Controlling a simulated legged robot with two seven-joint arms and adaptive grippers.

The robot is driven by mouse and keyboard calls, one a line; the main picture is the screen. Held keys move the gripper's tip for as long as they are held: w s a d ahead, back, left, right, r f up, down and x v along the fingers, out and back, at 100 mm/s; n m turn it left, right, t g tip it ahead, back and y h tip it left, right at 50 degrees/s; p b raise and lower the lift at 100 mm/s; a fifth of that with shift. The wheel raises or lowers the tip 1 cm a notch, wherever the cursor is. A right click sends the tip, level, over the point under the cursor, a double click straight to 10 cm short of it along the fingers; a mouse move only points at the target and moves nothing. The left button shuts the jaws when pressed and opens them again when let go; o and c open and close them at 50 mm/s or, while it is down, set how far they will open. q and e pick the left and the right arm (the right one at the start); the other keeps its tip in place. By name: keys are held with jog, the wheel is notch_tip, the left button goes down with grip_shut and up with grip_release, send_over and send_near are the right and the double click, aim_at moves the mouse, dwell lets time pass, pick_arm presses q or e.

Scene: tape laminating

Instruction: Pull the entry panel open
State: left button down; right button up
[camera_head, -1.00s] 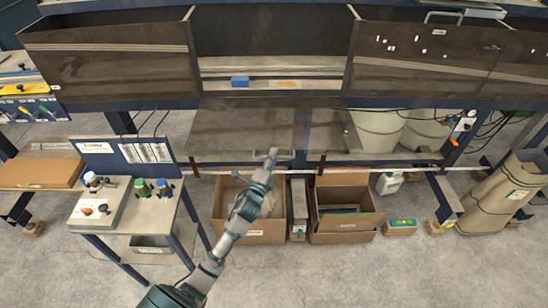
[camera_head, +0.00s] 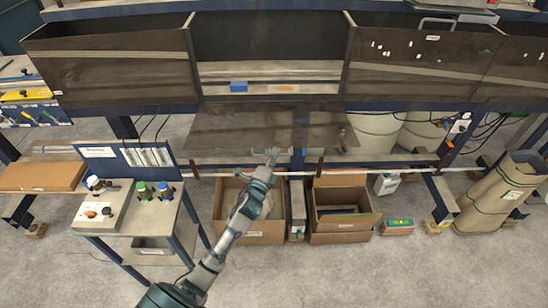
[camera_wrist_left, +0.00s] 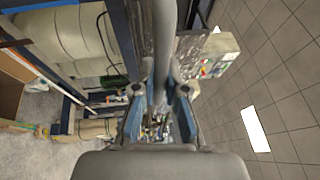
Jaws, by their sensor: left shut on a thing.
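The entry panel (camera_head: 235,125) is a dark, partly see-through flap below the opening in the middle of the bench in the head view. It is swung out from the opening, with its near edge toward me. My left gripper (camera_head: 271,154) is at the middle of that near edge. In the left wrist view the left gripper (camera_wrist_left: 160,98) has its two blue-sided fingers closed around a grey bar-like part (camera_wrist_left: 165,45), seen end-on. My right gripper is not in view.
Dark closed panels (camera_head: 110,65) flank the opening, which holds a blue block (camera_head: 239,86). Cardboard boxes (camera_head: 342,215) stand on the floor below. A small table (camera_head: 120,228) with bottles is at the left, and a tall paper sack (camera_head: 500,195) at the right.

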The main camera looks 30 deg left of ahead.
pick_arm(q)
jog(key=r, duration=0.1)
jog(key=r+p, duration=0.2)
jog(key=r, duration=0.1)
jog(key=shift+w+a+r, duration=0.1)
jog(key=shift+w+a, duration=0.1)
jog(key=shift+w, duration=0.1)
jog(key=shift+a, duration=0.1)
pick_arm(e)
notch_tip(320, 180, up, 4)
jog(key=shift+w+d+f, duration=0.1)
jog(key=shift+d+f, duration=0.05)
pick_arm(q)
jog(key=c, duration=1.2)
grip_release()
jog(key=shift+a, duration=0.15)
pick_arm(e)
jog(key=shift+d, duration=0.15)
